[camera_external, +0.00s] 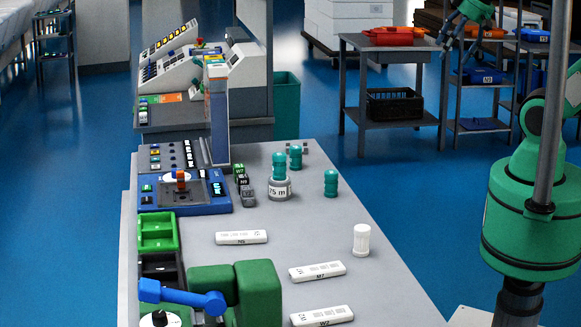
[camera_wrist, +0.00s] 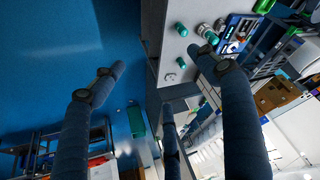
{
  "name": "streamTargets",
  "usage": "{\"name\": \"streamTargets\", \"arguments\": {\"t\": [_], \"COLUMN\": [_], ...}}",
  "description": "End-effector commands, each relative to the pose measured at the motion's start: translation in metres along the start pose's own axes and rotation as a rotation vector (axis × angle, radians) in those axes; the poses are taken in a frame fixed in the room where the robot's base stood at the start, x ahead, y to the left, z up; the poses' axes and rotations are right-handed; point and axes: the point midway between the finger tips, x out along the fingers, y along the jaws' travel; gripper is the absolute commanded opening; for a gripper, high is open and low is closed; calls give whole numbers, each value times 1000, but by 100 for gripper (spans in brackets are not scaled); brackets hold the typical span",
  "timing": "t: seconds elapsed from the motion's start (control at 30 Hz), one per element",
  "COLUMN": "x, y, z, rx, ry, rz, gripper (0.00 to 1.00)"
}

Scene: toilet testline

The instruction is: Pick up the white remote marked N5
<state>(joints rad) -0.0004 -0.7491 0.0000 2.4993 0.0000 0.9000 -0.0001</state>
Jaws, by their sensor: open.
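The white remote marked N5 (camera_external: 241,238) lies flat on the grey bench (camera_external: 372,290), left of two similar white remotes. One is marked M7 (camera_external: 317,271); the other, nearest the front, appears to be marked W2 (camera_external: 321,316). My gripper (camera_external: 458,40) is at the top right of the external view, high and well away from N5. In the wrist view my gripper (camera_wrist: 158,66) has its dark fingers spread, with nothing between them. I cannot make out N5 in the wrist view.
A white bottle (camera_external: 361,240) stands right of N5. Teal-topped pieces (camera_external: 331,183) and a weight marked 75 m (camera_external: 280,190) stand behind. A blue control box (camera_external: 183,193), green bin (camera_external: 158,232) and green machine (camera_external: 258,290) border the left side. The bench around N5 is clear.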

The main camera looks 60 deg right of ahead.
Motion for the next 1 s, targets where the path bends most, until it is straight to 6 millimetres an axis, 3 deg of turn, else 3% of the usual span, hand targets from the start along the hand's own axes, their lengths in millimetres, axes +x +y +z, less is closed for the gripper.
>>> {"name": "streamTargets", "arguments": {"t": [0.17, 0.37, 0.67, 1.0], "x": [0, 4, 20, 53], "y": [-3, -11, -36, -75], "z": [-9, -34, -93, -157], "rx": [-9, -37, -103, -182], "ry": [-7, -30, -80, -137], "rz": [-4, -15, -41, -69], "gripper": [74, 74, 74, 74]}}
